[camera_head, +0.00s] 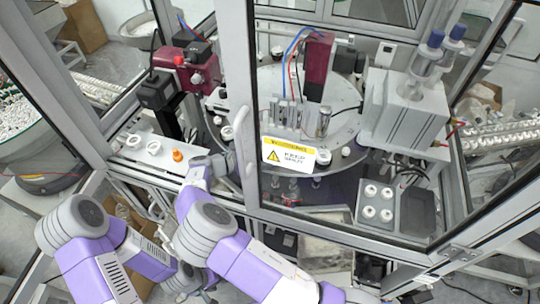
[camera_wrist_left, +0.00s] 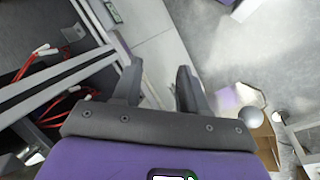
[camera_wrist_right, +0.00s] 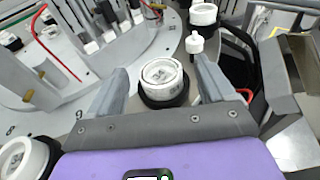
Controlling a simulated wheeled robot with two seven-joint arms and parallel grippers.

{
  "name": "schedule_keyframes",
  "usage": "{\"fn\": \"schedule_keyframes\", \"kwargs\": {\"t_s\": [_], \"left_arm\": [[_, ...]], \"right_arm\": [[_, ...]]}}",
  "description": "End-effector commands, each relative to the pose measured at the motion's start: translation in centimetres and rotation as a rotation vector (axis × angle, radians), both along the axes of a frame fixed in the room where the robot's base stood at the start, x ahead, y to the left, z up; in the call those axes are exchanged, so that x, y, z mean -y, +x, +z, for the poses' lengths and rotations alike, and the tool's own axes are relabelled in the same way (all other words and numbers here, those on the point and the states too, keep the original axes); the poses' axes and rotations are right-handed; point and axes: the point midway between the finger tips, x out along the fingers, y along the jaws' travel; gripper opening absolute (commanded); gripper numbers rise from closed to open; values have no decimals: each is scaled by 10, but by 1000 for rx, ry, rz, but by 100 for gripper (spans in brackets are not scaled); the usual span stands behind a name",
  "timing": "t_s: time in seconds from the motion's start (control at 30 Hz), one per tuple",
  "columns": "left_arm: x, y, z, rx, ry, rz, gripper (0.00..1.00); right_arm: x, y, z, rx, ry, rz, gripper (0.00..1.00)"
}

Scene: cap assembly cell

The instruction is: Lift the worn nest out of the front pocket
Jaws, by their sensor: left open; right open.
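The worn nest (camera_wrist_right: 163,77) is a white ring with a greyish, marked inside. It sits in a black pocket (camera_wrist_right: 165,100) at the edge of the round dial (camera_wrist_right: 80,75). My right gripper (camera_wrist_right: 160,72) is open, with one finger on each side of the nest in the right wrist view. Whether the fingers touch it I cannot tell. In the head view my right gripper (camera_head: 222,163) is at the dial's front left edge, partly behind a frame post. My left gripper (camera_wrist_left: 155,82) is open and empty, low outside the cell, over the floor.
A vertical frame post (camera_head: 240,100) and a warning-label panel (camera_head: 289,155) stand close to my right gripper. A grey tray (camera_head: 398,228) with several white rings is at the right. A white plate (camera_head: 130,143) with an orange knob (camera_head: 177,155) is at the left. Another white ring (camera_wrist_right: 25,158) is near the right gripper.

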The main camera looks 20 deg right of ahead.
Motion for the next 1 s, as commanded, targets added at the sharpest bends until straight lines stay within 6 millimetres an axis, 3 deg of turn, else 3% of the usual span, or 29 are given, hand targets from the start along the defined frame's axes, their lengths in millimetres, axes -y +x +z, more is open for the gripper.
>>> {"fn": "schedule_keyframes", "kwargs": {"t_s": [0.13, 0.5, 0.83, 1.0], "left_arm": [[0, 0, 0, 0, 0, 0, 43], [0, 0, 0, 0, 0, 0, 43], [0, 0, 2, 0, 0, 0, 43], [0, 0, 10, 0, 0, 0, 43]], "right_arm": [[0, 0, 0, 0, 1, 0, 81], [-1, 0, 0, 0, 1, 0, 24], [-1, 0, 3, 1, 1, 0, 22], [-1, 0, 17, 1, 2, 0, 22]]}}
